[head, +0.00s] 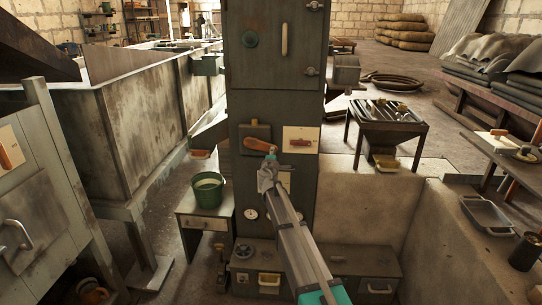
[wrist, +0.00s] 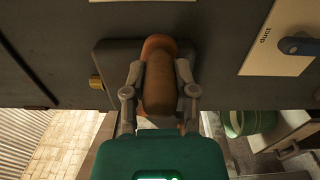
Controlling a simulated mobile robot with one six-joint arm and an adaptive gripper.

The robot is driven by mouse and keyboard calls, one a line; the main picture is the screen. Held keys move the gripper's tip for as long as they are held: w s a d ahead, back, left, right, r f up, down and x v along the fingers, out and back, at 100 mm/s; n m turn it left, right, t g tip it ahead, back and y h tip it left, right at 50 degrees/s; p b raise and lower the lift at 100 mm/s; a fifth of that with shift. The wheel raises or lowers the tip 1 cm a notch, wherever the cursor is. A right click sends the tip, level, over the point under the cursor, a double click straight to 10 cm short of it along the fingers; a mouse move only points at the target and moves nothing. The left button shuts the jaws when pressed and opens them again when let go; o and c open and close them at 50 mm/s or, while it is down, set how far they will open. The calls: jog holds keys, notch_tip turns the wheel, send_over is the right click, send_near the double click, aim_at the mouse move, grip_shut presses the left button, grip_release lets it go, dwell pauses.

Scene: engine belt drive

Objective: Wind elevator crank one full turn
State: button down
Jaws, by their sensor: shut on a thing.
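The elevator crank has a rounded orange-brown wooden handle (head: 257,144) and a dark square mounting plate (head: 256,131) on the front of the tall grey elevator cabinet. In the head view the handle slants down to the right, and my gripper (head: 269,163) meets its right end from below. In the wrist view the wooden handle (wrist: 158,80) lies between the two grey fingers of my gripper (wrist: 159,88), which are shut on it. The dark plate (wrist: 108,62) shows behind it. The handle's far end and most of the crank arm are hidden.
A pale panel with a red handle (head: 301,140) is just right of the crank. A pale panel marked "duct" with a blue lever (wrist: 300,46) shows in the wrist view. A green bucket (head: 208,190) stands on a small table at left. A tool stand (head: 386,118) is at right.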

jog(key=shift+a+f+m+b, duration=0.1)
jog(key=shift+f+m+b, duration=0.35)
jog(key=shift+f+m, duration=0.4)
jog(key=shift+r, duration=0.15)
jog(key=shift+c, duration=2)
grip_release()
jog(key=shift+a, duration=0.1)
jog(key=s, duration=1.2)
jog(key=shift+a, duration=0.45)
